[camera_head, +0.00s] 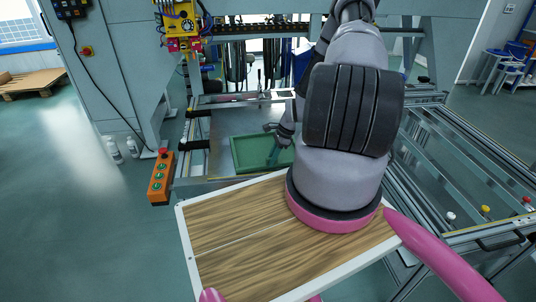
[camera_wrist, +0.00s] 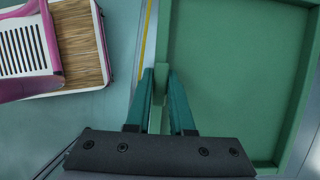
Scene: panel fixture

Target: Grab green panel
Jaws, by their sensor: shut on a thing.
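The green panel (camera_head: 250,153) lies on the grey machine bed in the head view, beyond the wooden board and partly hidden by my arm. It is a shallow tray-like panel with raised edges. In the wrist view the green panel (camera_wrist: 235,75) fills the right side. My gripper (camera_wrist: 162,72) has its two teal fingers on either side of the panel's left edge, shut on it. In the head view my gripper (camera_head: 275,153) shows small and dark at the panel's right part, and its fingertips are hard to make out.
A wood-grain board with a white rim (camera_head: 184,232) is close in front, on my pink-trimmed body. An orange button box (camera_head: 161,178) stands left of the machine bed. A rail frame (camera_head: 470,190) runs along the right. Open floor lies to the left.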

